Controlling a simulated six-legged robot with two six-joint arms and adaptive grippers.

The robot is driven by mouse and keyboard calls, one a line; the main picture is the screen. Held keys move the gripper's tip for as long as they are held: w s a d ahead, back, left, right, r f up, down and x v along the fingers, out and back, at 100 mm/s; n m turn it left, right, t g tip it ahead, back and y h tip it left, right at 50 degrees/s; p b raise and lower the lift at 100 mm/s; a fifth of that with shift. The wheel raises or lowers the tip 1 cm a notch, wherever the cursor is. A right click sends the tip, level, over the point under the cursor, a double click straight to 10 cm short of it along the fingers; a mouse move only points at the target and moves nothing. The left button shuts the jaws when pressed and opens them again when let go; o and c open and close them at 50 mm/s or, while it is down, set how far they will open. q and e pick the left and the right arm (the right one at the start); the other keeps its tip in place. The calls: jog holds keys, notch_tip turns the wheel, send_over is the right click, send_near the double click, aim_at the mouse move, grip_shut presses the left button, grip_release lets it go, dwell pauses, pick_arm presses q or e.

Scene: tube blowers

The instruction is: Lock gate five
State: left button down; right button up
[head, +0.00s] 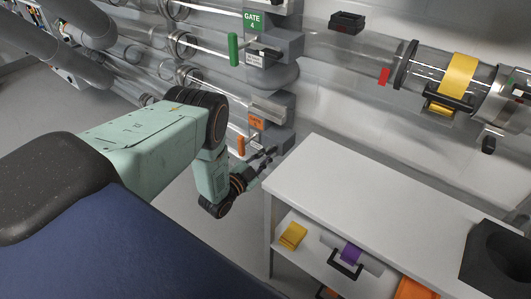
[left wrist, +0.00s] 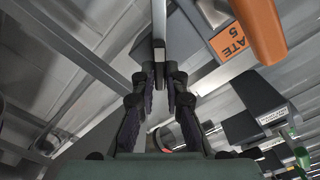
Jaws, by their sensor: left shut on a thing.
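Gate five is a grey housing with an orange label (head: 256,123) and an orange handle (head: 240,146) at the middle of the head view. In the left wrist view its label reads "ATE 5" (left wrist: 228,42), and the orange handle (left wrist: 262,28) hangs beside it at the top right. My left gripper (head: 270,156) is just below the gate housing. In the left wrist view the left gripper (left wrist: 165,72) has its fingers close together on a thin grey bar (left wrist: 159,25). The fingers partly hide the bar. My right gripper is in neither view.
Gate four, with a green label (head: 254,21) and green handle (head: 233,49), is above gate five. A white table (head: 390,195) stands close on the right, with yellow and purple items on its lower shelf. Clear tubes run along the wall behind.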

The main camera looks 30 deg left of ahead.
pick_arm(q)
jog(key=m+p, duration=0.1)
jog(key=m, duration=0.3)
jog(key=shift+d+f+m, duration=0.1)
jog(key=shift+m, duration=0.2)
jog(key=shift+s+f+m+p, duration=0.15)
jog(key=shift+m+p, duration=0.55)
jog(key=shift+m, duration=1.8)
jog(key=c, duration=1.4)
grip_release()
jog(key=s, duration=0.8)
jog(key=s+a, duration=0.1)
jog(key=s, duration=0.2)
jog(key=shift+s, duration=0.4)
